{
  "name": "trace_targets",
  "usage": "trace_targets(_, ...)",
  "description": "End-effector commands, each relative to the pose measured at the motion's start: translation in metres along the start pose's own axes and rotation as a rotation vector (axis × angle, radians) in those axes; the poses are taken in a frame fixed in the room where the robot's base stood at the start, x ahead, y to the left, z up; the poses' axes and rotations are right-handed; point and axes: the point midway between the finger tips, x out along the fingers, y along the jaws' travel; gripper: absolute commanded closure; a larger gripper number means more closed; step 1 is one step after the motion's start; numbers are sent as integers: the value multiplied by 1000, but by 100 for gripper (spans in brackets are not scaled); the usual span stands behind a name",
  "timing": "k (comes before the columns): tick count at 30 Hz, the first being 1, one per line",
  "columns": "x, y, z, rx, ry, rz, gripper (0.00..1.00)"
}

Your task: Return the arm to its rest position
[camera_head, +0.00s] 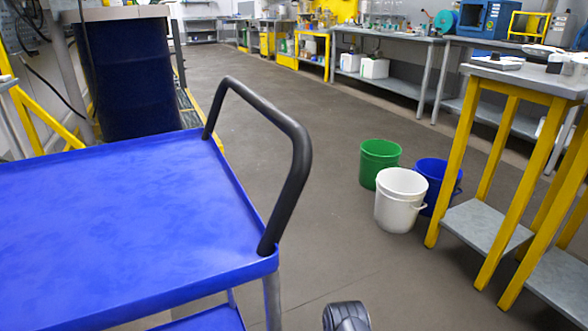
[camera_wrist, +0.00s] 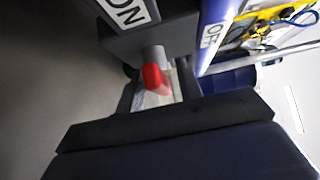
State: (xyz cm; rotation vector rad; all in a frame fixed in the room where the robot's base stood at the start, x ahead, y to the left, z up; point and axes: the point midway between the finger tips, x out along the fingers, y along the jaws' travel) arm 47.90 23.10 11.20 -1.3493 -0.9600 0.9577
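My gripper (camera_wrist: 165,122) shows in the wrist view as dark bars across the lower part of the picture. Whether its fingers are open or shut cannot be made out. Just beyond it is a grey lever with a red tip (camera_wrist: 155,80), mounted on a dark switch box (camera_wrist: 158,38). A white ON label (camera_wrist: 127,10) is at the upper left and an OFF label (camera_wrist: 212,35) is on the blue part to the right. I cannot tell whether the gripper touches the lever. The gripper is not clearly seen in the head view.
A blue cart (camera_head: 120,220) with a black handle (camera_head: 285,130) fills the left foreground. A dark blue drum (camera_head: 130,75) stands behind it. Green (camera_head: 380,160), white (camera_head: 400,205) and blue (camera_head: 440,178) buckets stand left of a yellow-legged table (camera_head: 520,78). The middle floor is clear.

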Motion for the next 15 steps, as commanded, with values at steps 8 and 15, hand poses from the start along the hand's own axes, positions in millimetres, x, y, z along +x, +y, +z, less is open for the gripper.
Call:
trace_targets(8,-18,-1,-1,-8,4,-9,65)
trace_targets(15,-57,-1,-1,-8,7,-8,65)
